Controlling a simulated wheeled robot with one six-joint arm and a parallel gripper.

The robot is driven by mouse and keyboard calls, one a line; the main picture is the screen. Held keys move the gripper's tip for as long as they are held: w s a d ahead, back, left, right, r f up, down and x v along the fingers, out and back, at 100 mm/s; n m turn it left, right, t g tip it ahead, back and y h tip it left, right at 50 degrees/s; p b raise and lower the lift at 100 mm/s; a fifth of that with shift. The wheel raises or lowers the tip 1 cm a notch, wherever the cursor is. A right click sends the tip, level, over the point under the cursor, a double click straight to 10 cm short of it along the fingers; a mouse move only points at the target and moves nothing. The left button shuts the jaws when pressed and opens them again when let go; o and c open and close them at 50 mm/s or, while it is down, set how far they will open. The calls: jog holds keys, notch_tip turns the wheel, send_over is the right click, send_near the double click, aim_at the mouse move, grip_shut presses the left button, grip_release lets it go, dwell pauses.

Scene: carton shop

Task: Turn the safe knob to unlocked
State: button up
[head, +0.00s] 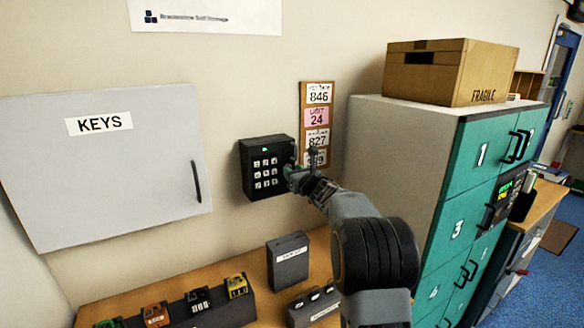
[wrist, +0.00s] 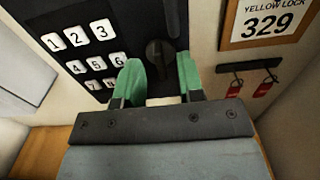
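The safe is a black box (head: 258,180) on the wall with white number keys and a small lit green light. Its dark round knob (wrist: 156,52) is right of the keys in the wrist view, with its raised grip roughly upright. In the head view my gripper mostly hides the knob. My gripper (head: 294,172) is at the right side of the safe front. Its green fingers (wrist: 160,66) are spread, one on each side of the knob in the picture, with a gap to each. I cannot tell how deep they reach. No lock marking is readable.
A grey KEYS cabinet (head: 110,165) is left of the safe. A number board (head: 317,125) hangs to its right, with red-tagged keys (wrist: 263,88) on a hook rail below. Green lockers (head: 478,150) stand further right. A wooden counter (head: 140,300) with small boxes lies below.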

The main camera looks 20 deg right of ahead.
jog(key=shift+w+a, duration=0.1)
jog(key=shift+w, duration=0.45)
grip_shut()
